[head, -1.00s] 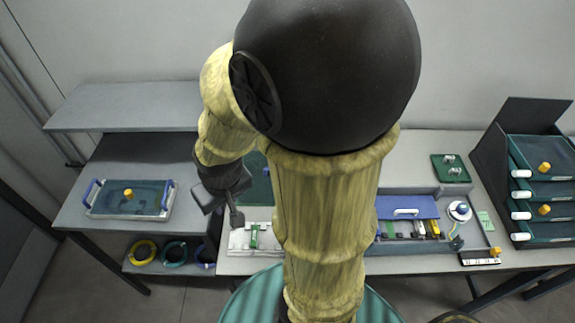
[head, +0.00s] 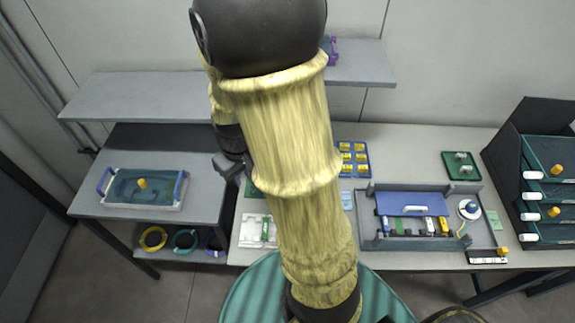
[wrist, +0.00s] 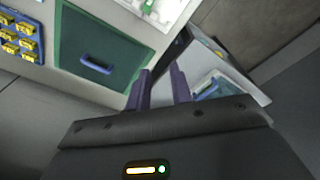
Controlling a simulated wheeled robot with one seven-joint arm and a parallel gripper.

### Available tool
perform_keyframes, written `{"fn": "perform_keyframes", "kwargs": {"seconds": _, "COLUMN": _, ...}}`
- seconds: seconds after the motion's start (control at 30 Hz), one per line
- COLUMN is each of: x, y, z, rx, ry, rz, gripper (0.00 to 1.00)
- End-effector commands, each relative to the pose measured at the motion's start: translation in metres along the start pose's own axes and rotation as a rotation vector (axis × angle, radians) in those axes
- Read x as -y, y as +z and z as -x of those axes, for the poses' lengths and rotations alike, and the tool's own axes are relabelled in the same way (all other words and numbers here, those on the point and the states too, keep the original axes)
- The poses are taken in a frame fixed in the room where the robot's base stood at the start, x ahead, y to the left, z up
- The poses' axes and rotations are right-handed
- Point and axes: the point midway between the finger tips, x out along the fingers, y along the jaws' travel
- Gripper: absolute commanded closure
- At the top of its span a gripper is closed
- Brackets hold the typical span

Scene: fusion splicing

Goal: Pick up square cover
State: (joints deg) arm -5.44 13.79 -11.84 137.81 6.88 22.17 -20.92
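A dark green square panel with a blue handle (wrist: 88,42), which looks like the square cover, lies flat on the bench in the wrist view. In the head view only a green edge of it (head: 251,189) shows beside my arm. My gripper (wrist: 162,70) has two dark fingers apart, with nothing between them. In the wrist view the fingers are right of the panel's handle and apart from it. In the head view my gripper (head: 231,168) is left of my forearm, partly hidden.
A blue tray of yellow blocks (head: 352,176) is beside my arm. A white fixture (head: 250,231) is at the bench front. A tray with blue handles (head: 142,207) stands left, and a blue-lidded case (head: 368,231) right. A grey shelf (head: 130,93) is above.

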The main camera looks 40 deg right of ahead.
Motion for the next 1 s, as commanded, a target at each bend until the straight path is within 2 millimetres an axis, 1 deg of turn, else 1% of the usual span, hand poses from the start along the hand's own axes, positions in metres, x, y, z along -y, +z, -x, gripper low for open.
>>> {"fn": "perform_keyframes", "kwargs": {"seconds": 0.03, "x": -0.009, "y": -0.008, "z": -0.003, "rx": 0.033, "ry": 0.009, "rz": 0.038, "gripper": 0.78}}
{"fn": "perform_keyframes", "kwargs": {"seconds": 0.1, "x": -0.022, "y": -0.018, "z": -0.011, "rx": 0.069, "ry": 0.025, "rz": 0.097, "gripper": 0.78}}
{"fn": "perform_keyframes", "kwargs": {"seconds": 0.17, "x": -0.033, "y": -0.025, "z": -0.019, "rx": 0.1, "ry": 0.04, "rz": 0.151, "gripper": 0.78}}
{"fn": "perform_keyframes", "kwargs": {"seconds": 0.3, "x": -0.063, "y": -0.04, "z": -0.035, "rx": 0.174, "ry": 0.089, "rz": 0.29, "gripper": 0.78}}
{"fn": "perform_keyframes", "kwargs": {"seconds": 0.43, "x": -0.093, "y": -0.053, "z": -0.045, "rx": 0.247, "ry": 0.146, "rz": 0.436, "gripper": 0.78}}
{"fn": "perform_keyframes", "kwargs": {"seconds": 0.6, "x": -0.127, "y": -0.07, "z": -0.052, "rx": 0.339, "ry": 0.223, "rz": 0.627, "gripper": 0.78}}
{"fn": "perform_keyframes", "kwargs": {"seconds": 0.7, "x": -0.139, "y": -0.078, "z": -0.053, "rx": 0.373, "ry": 0.252, "rz": 0.705, "gripper": 0.78}}
{"fn": "perform_keyframes", "kwargs": {"seconds": 0.77, "x": -0.143, "y": -0.08, "z": -0.053, "rx": 0.385, "ry": 0.261, "rz": 0.731, "gripper": 0.78}}
{"fn": "perform_keyframes", "kwargs": {"seconds": 1.0, "x": -0.145, "y": -0.081, "z": -0.054, "rx": 0.39, "ry": 0.264, "rz": 0.746, "gripper": 0.78}}
